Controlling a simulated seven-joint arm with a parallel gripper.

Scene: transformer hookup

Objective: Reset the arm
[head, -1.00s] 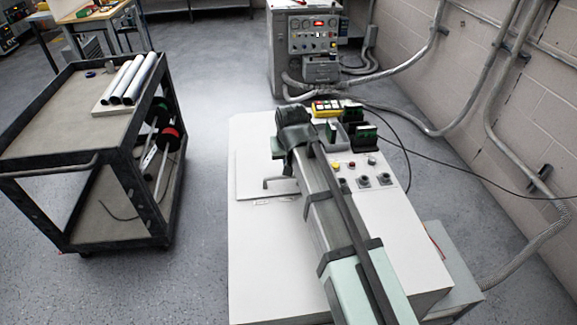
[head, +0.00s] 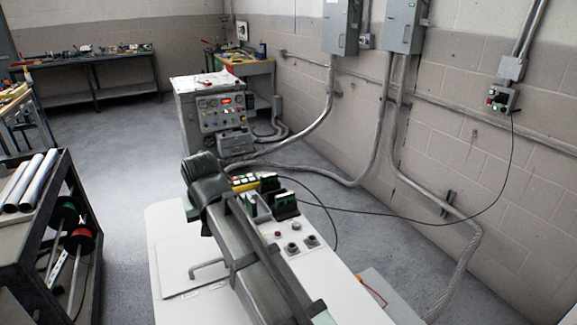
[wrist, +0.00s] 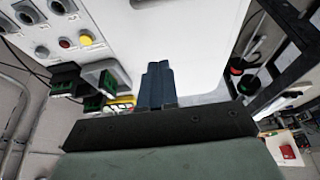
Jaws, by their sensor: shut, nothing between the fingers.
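My arm stretches over the white worktable (head: 165,240) in the head view, its dark end lying over the far part of the top. The fingers are hidden there behind my arm. In the wrist view my gripper (wrist: 158,84) shows its two blue-grey fingers pressed together, with nothing between them. The fingers appear in front of the white top, apart from the connectors. Black-and-green connector blocks (head: 284,204) stand on the table just right of my arm's end; they also show in the wrist view (wrist: 66,80). A yellow block with buttons (head: 244,182) sits behind them.
Knobs and buttons (head: 293,250) sit on the tabletop right of my arm, and a bent handle (head: 208,267) left of it. A black cart (head: 40,262) with pipes stands left. A control cabinet (head: 187,105) stands behind. Grey boxes (head: 341,28) hang on the wall. Floor between cart and table is clear.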

